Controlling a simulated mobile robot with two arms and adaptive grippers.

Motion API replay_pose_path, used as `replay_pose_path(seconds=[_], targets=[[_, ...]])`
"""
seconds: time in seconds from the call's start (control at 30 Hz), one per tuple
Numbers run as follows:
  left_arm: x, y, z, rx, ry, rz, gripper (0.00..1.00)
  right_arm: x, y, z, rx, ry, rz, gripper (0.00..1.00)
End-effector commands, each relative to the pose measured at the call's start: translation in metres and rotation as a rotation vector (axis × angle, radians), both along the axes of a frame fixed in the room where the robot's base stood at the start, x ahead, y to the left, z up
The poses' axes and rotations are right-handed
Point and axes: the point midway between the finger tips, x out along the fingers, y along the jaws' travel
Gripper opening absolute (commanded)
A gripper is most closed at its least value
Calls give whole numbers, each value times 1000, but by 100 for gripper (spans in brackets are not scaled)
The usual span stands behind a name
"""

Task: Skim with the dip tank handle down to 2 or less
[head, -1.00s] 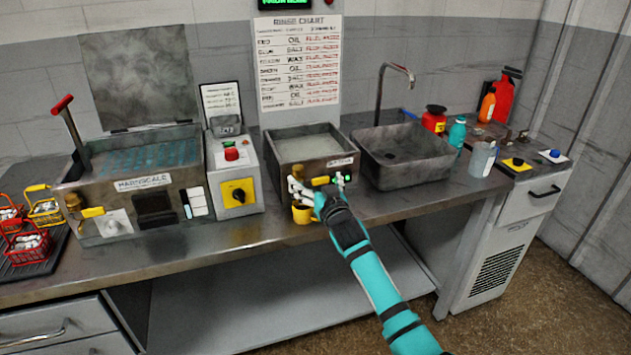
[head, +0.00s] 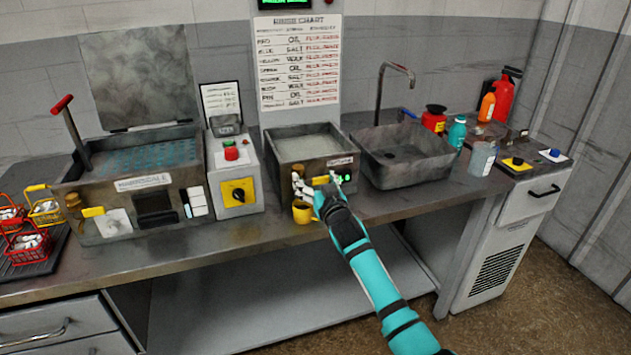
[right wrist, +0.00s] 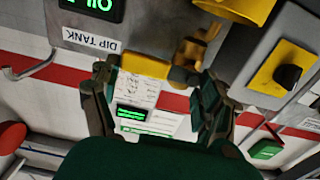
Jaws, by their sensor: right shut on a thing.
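The dip tank (head: 289,152) is a grey metal box with a pale, grainy-looking surface inside, in the middle of the bench. Its yellow handle (right wrist: 146,66) lies between the fingers of my right gripper (right wrist: 155,95), which is shut on it; in the head view this gripper (head: 325,190) is at the tank's front. A "DIP TANK" label (right wrist: 90,40) shows upside down in the right wrist view. A green-lit display (right wrist: 101,8) is beside it, partly cut off; I cannot read a level for certain. My left gripper is out of view.
A yellow cup (head: 302,211) is below the tank's front left, close to my gripper. A larger tank (head: 85,190) and baskets (head: 28,246) are further left.

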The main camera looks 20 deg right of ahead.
Motion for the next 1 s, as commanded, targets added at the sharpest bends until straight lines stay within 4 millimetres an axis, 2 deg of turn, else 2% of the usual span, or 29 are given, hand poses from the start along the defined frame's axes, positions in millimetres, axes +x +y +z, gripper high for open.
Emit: replay_pose_path(seconds=[0.37,1.0], targets=[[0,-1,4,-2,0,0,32,0,1,4,-90,-3,1,21],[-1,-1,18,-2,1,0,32,0,13,19,-654,-22,0,21]])
